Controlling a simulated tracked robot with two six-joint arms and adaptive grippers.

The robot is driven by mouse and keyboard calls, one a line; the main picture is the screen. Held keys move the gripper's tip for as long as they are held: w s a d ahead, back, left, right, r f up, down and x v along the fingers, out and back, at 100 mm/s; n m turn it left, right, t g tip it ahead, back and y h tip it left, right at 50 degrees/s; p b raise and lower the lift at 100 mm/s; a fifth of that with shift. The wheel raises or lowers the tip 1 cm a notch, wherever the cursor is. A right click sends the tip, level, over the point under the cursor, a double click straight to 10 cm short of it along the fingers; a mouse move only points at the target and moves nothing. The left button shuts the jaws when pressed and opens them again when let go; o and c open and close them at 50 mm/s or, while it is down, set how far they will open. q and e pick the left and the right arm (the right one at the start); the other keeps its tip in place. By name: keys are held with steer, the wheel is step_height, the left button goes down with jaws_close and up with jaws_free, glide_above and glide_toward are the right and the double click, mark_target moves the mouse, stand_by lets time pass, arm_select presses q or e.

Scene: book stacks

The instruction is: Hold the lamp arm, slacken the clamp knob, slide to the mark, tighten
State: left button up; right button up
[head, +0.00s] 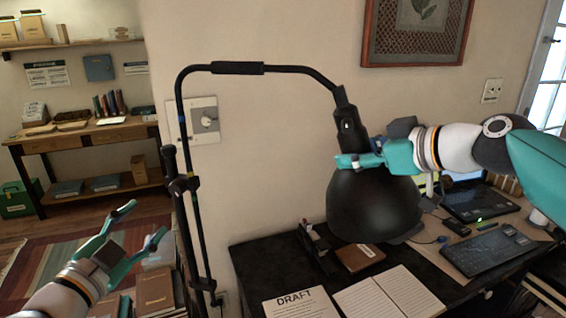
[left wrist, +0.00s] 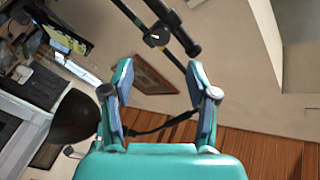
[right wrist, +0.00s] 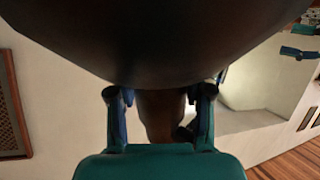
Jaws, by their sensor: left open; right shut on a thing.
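The black lamp has a bent tubular arm (head: 300,70) with a thick sleeve, and a dome shade (head: 375,208) hanging over the desk. My right gripper (head: 347,161) is shut on the lamp's neck just above the shade; in the right wrist view the dark neck (right wrist: 160,112) is between its fingers. The clamp with its knob (head: 180,186) is on the upright pole at left; the knob also shows in the left wrist view (left wrist: 157,39). My left gripper (head: 142,222) is open and empty, left of and below the clamp.
The black desk (head: 265,262) holds a "DRAFT" sheet (head: 299,304), an open notebook (head: 388,296), a brown book (head: 359,257) and a laptop (head: 478,203). Several books (head: 154,291) are stacked below my left gripper. A wooden table (head: 85,133) stands behind at left.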

mark_target(174, 192)
arm_select(q)
steer(key=w+m, duration=0.1)
steer(key=w, duration=0.2)
steer(key=w+d+m, duration=0.1)
steer(key=w, duration=0.2)
steer(key=w+d+m, duration=0.1)
steer(key=w, duration=0.3)
steer(key=shift+d, duration=0.1)
stand_by(0.3)
jaws_close()
